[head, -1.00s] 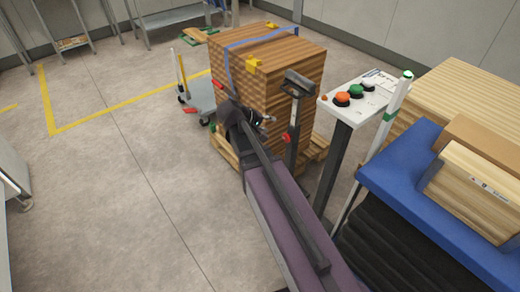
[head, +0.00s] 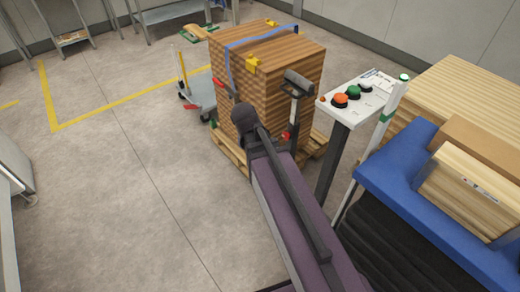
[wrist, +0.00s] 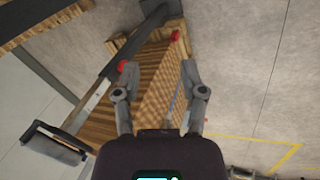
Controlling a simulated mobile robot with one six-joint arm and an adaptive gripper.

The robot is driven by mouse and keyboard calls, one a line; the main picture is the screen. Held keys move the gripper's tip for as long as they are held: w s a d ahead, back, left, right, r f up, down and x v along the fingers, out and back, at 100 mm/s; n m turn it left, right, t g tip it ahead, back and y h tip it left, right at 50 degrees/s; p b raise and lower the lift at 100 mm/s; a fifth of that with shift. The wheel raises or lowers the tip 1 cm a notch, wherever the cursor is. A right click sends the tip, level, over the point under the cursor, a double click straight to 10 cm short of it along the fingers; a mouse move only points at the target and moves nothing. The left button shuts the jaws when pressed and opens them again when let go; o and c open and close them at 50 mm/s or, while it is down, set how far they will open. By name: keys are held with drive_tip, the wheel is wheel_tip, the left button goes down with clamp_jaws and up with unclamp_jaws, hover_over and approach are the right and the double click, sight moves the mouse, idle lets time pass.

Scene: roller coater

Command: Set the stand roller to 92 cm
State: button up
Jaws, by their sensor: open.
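The stand roller (head: 298,84) is a dark roller on top of a slim post, in front of the wood stack in the head view. A red knob (head: 286,134) shows low on its post. In the wrist view the roller (wrist: 55,147) is at lower left, and its post runs diagonally to a dark foot at the top. A red knob (wrist: 122,66) shows by the left fingertip. My gripper (wrist: 160,68) is open and empty, its fingers beside the post. In the head view my arm hides the gripper. No height scale is readable.
A strapped wood stack (head: 262,75) stands on a pallet behind the stand. A control post with orange and green buttons (head: 352,93) is to its right, near a blue machine table (head: 385,180) with boards. A trolley (head: 197,92) stands left. The left floor is clear.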

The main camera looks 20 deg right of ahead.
drive_tip(key=shift+s+a+y, duration=0.4)
drive_tip(key=shift+s+a, duration=0.05)
drive_tip(key=shift+s, duration=0.05)
drive_tip(key=n+t+h+b, duration=0.3)
drive_tip(key=t+h+b, duration=0.25)
drive_tip(key=h, duration=0.65)
approach(287, 93)
drive_tip(key=a+r, duration=0.1)
drive_tip(key=a, duration=0.2)
drive_tip(key=shift+s+r+g+b, duration=0.15)
drive_tip(key=shift+s+g+b, duration=0.05)
drive_tip(key=shift+g+b, duration=0.2)
drive_tip(key=shift+d, duration=0.1)
drive_tip(key=b+x, duration=0.1)
drive_tip(key=x, duration=0.3)
drive_tip(key=b+x, duration=0.1)
drive_tip(key=x, duration=0.8)
drive_tip(key=shift+w+d+f+b, duration=0.1)
drive_tip(key=shift+d+f+b, duration=0.1)
drive_tip(key=shift+f+b, duration=0.2)
